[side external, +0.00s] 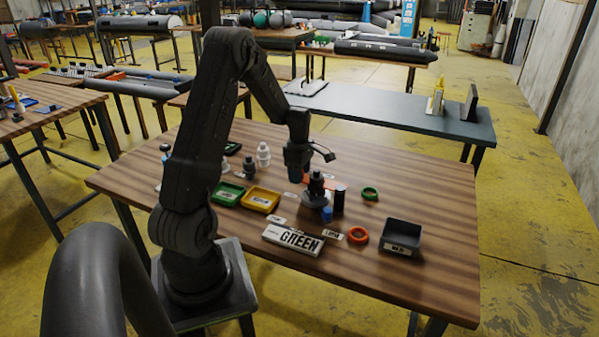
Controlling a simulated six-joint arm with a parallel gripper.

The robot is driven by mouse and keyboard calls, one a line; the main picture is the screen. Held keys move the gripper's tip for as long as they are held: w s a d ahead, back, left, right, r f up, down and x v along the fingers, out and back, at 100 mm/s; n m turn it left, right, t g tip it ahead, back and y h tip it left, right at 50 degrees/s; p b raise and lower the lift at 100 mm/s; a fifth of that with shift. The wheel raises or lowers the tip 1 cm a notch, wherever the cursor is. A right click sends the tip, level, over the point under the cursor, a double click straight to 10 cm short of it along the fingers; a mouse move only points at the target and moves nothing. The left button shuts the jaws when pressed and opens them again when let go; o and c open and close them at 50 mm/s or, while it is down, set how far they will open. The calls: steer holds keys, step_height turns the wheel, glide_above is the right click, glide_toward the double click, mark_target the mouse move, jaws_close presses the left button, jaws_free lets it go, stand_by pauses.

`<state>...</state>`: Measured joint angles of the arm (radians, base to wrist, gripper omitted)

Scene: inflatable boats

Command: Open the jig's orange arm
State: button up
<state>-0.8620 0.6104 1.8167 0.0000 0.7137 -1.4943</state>
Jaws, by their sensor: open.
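A small patch of orange, which looks like the jig's orange arm (332,184), shows behind the dark part. Most of it is hidden, so its angle is unclear. My gripper (297,178) points down just left of and behind the jig's top. It is open, and its fingertips are small and dark here. I cannot tell whether it touches the orange arm.
A blue cap (327,215) and black cylinder (340,200) stand close by the jig. Green tray (228,193), yellow tray (260,200) and GREEN sign (293,240) lie left and front. Green ring (370,193), orange ring (358,235) and black bin (402,236) are right.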

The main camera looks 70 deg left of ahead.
jaws_close()
stand_by(0.5)
steer(key=w+a+m, duration=0.3)
steer(key=w+m, duration=0.9)
steer(key=shift+w+a, duration=0.15)
steer(key=shift+w, duration=0.2)
stand_by(1.2)
steer(key=shift+w, duration=0.1)
stand_by(0.4)
jaws_free()
